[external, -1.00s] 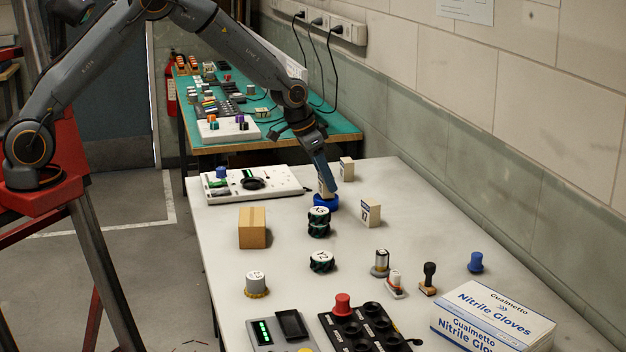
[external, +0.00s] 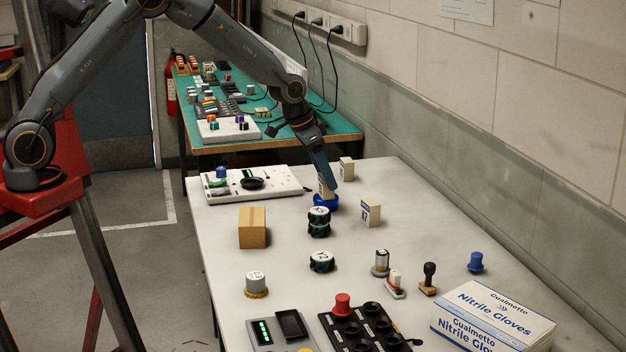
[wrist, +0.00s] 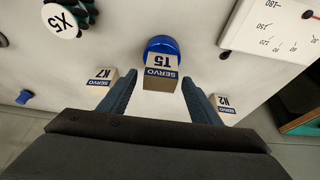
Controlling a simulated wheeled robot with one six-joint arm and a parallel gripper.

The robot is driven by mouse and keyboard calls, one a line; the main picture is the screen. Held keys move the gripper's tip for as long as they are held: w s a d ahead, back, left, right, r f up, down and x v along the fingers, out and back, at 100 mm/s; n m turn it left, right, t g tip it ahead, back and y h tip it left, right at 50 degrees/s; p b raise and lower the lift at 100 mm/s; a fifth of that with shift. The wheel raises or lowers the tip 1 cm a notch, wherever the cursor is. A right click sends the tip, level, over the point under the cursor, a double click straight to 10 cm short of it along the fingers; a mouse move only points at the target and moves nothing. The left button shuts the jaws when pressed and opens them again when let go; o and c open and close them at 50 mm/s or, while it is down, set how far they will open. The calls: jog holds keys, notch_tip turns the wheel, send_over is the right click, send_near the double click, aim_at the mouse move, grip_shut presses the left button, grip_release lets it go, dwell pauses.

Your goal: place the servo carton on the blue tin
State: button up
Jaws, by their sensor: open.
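The servo carton marked T5 (wrist: 161,68) is a small beige box with a blue label band. In the external view, this carton (external: 323,187) appears to rest on top of the blue tin (external: 326,202). In the wrist view the blue tin (wrist: 162,43) shows past the carton's edge, partly hidden by it. My gripper (wrist: 160,84) is open, with one finger on each side of the carton. My gripper (external: 319,174) is over the tin in the external view, where the finger gaps are too small to judge.
Two more servo cartons, K7 (wrist: 101,78) and N2 (wrist: 225,104), stand close on either side. A dark ribbed tin with a white lid (external: 319,222) stands in front. A white panel (external: 253,184) lies to the left.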

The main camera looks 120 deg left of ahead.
jog(key=b+v, duration=0.2)
jog(key=v, duration=0.9)
jog(key=w+d+f+m+h, duration=0.1)
jog(key=w+d+f+m, duration=0.15)
jog(key=d, duration=1.45)
jog(key=w+d+f+m+h, duration=0.1)
jog(key=w+d+f+m, duration=0.15)
jog(key=d, duration=1.45)
jog(key=s+d+f+m+g, duration=0.1)
jog(key=s+d+f+m, duration=0.1)
jog(key=s+d, duration=0.4)
jog(key=s+d+f+m+g+h, duration=0.1)
jog(key=s+d, duration=0.6)
jog(key=d, duration=0.7)
notch_tip(320, 180, down, 2)
jog(key=shift+d+f+m, duration=0.1)
jog(key=shift+d+m, duration=0.25)
jog(key=shift+m, duration=0.15)
